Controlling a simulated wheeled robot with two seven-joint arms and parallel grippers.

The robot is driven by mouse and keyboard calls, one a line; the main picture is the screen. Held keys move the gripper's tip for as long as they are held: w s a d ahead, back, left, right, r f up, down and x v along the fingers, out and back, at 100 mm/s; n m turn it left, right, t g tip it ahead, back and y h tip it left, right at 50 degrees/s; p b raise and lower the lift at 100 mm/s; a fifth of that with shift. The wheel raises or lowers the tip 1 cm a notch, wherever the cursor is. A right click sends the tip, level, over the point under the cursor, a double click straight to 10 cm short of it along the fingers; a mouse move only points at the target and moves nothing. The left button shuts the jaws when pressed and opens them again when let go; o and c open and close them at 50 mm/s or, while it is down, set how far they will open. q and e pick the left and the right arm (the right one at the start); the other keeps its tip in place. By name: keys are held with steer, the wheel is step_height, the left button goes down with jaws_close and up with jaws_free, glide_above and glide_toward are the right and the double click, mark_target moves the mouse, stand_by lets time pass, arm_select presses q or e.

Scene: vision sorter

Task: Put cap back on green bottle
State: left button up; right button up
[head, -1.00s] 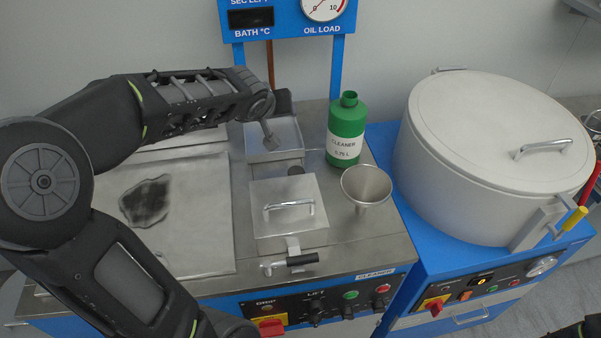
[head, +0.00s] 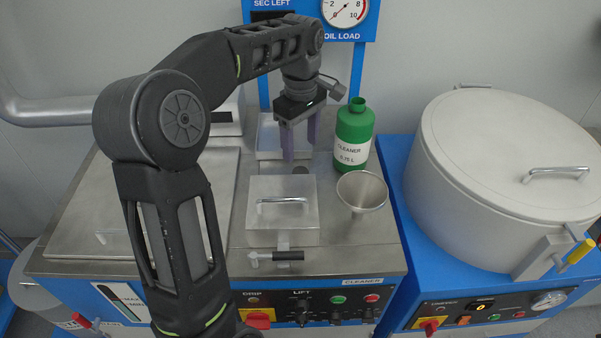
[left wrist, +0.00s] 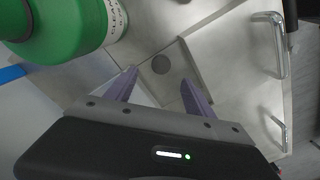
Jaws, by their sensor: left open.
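The green bottle (head: 354,128) with a white CLEANER label stands upright and uncapped on the steel worktop. In the left wrist view the bottle (left wrist: 70,32) is at the upper left. A small dark round disc, seemingly the cap (head: 300,170), lies flat on the worktop to the left of the bottle. The cap also shows in the left wrist view (left wrist: 160,64), between the line of the fingers. My left gripper (head: 299,152) points down above and slightly behind the cap, with its purple fingers apart and empty. My right gripper is out of view.
A metal funnel cup (head: 362,192) stands in front of the bottle. A lidded square hatch with a handle (head: 282,224) lies in front of the cap. A large white drum (head: 500,185) is at the right.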

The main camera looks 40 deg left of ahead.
mark_target(301, 172)
arm_select(q)
steer(key=shift+f, duration=1.3)
steer(key=shift+s+f+p, duration=0.1)
steer(key=shift+f+p, duration=0.6)
steer(key=shift+f, duration=1.9)
jaws_close()
steer(key=shift+r, duration=0.15)
step_height(301, 172, up, 10)
steer(key=b, duration=0.1)
